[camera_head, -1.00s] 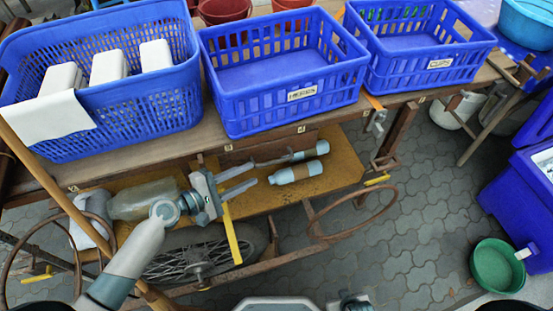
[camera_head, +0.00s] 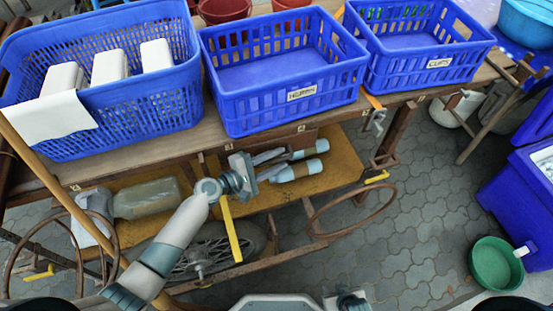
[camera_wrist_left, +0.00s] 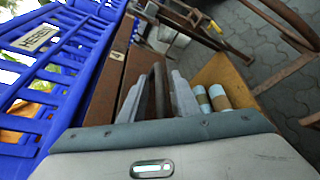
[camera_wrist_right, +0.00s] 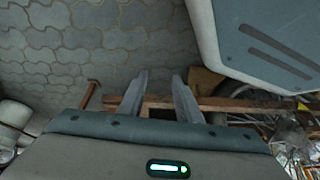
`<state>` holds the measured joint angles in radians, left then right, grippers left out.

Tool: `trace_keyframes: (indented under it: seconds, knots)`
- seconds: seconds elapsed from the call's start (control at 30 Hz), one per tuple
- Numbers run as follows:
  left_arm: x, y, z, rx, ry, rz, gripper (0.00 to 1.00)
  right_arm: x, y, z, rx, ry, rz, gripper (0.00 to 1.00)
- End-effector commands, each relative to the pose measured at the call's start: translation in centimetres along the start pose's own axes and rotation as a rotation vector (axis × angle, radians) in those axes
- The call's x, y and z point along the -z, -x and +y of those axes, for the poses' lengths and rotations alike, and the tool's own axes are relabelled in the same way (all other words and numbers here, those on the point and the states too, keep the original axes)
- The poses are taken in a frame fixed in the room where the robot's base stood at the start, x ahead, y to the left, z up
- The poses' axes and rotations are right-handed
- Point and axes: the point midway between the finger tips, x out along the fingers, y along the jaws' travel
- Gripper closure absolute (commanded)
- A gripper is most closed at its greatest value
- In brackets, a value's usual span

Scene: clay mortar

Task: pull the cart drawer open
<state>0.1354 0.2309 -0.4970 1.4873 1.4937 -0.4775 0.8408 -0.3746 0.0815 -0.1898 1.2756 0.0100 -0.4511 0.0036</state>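The cart drawer (camera_head: 268,142) is a brown wooden panel under the cart top, below the middle blue crate; it looks shut. Its face shows along the left of the left wrist view (camera_wrist_left: 128,88). My left gripper (camera_head: 268,160) is at the drawer front, and its fingertips are partly hidden in the head view. In the left wrist view its fingers (camera_wrist_left: 157,98) are apart, with a dark bar (camera_wrist_left: 158,85), seemingly the drawer handle, between them. Contact cannot be told. My right gripper (camera_wrist_right: 160,95) is open and empty, over paving, far from the drawer.
Blue crates (camera_head: 290,97) stand on the cart top. Below, a yellowish shelf (camera_head: 345,170) carries bottles (camera_head: 298,170) close to my left gripper. A rusty ring (camera_head: 352,212), a wheel (camera_head: 195,262) and a yellow bar (camera_head: 231,230) are nearby.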

Motion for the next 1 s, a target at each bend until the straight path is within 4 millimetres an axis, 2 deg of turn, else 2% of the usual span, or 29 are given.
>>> trace_keyframes:
  seconds: [0.13, 0.23, 0.27, 0.43, 0.67, 0.87, 1.0]
  knots:
    - [0.0, 0.0, 0.0, 0.000, 0.000, 0.000, 0.73, -0.5, 0.1, 0.1, -0.001, 0.002, -0.006, 0.69]
    - [0.0, 0.0, 0.0, 0.000, 0.000, 0.000, 0.97, -1.0, 0.2, 0.1, 0.000, 0.002, -0.012, 0.69]
    - [0.0, 0.0, 0.0, 0.000, 0.000, 0.000, 1.00, -1.1, 0.2, 0.0, 0.000, 0.001, -0.014, 0.69]
    - [0.0, 0.0, 0.0, 0.000, 0.000, 0.000, 1.00, -1.7, 0.3, -0.1, 0.002, 0.001, -0.021, 0.69]
    - [-0.7, 0.3, -0.5, 0.001, 0.001, -0.001, 1.00, -1.0, 0.5, -0.2, 0.002, 0.000, -0.007, 0.69]
    - [-2.6, 1.2, -1.8, 0.001, 0.003, -0.001, 1.00, 0.7, 0.3, -1.0, 0.011, 0.003, 0.047, 0.69]
    - [-4.8, 2.1, -3.4, 0.003, 0.004, -0.002, 1.00, 1.2, 0.7, -1.5, 0.016, 0.007, 0.086, 0.69]
